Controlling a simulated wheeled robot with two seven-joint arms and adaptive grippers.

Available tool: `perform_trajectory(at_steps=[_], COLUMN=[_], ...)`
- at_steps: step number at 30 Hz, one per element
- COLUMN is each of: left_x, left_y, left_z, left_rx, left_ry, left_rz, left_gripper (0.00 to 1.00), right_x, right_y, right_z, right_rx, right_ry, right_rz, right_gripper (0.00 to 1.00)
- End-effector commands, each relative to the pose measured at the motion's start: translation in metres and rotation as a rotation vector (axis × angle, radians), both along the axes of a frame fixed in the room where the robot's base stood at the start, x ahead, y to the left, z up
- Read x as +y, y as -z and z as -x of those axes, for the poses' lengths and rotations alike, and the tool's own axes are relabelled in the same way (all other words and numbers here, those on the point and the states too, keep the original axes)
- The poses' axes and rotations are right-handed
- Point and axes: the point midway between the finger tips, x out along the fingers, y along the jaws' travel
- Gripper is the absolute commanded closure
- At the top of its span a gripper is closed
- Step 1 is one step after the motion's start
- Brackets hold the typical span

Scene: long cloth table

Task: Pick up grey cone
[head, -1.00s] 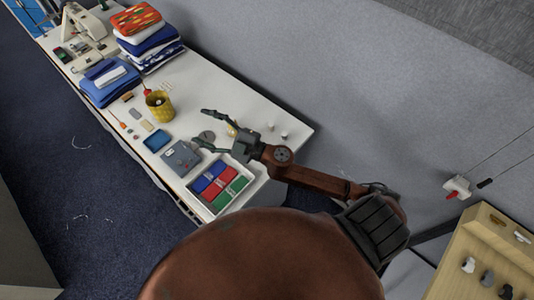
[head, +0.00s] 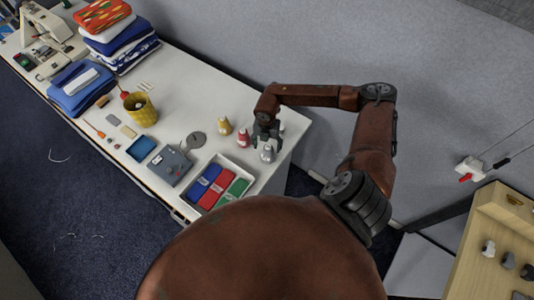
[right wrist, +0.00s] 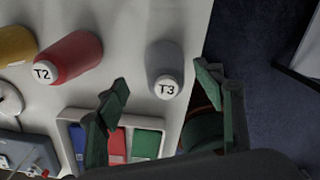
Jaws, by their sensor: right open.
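The grey cone (head: 267,154) stands upright near the table's right end in the head view. In the right wrist view the grey cone (right wrist: 163,58) shows its white top marked T3. My right gripper (head: 266,139) points down close to the grey cone. In the right wrist view my right gripper (right wrist: 162,80) is open, with the cone appearing between its two fingers. I cannot tell whether the fingers touch it. My left gripper is not in view.
A red cone (head: 243,138) marked T2 and a yellow cone (head: 225,126) stand to the left. A white tray (head: 207,210) with blue, red and green blocks lies nearer. The table's right edge is close to the grey cone.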

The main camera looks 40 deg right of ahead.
Motion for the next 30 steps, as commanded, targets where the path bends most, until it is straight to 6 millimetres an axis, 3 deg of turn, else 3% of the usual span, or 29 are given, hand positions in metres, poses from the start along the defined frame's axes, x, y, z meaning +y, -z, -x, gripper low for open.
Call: perform_trajectory(at_steps=[15, 23, 30], left_x=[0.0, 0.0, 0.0], left_y=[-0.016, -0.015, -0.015], left_z=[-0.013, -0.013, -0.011], left_rx=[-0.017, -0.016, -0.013], left_ry=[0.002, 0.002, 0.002], left_rz=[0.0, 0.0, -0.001], left_gripper=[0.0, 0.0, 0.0], right_x=[-0.001, -0.001, -0.001], right_y=[0.059, 0.061, 0.06], right_z=[0.006, 0.006, 0.006], right_rx=[-0.001, -0.002, -0.002], right_ry=[-0.003, -0.004, -0.004], right_rz=[-0.003, -0.004, -0.004], right_gripper=[0.38, 0.39, 0.55])
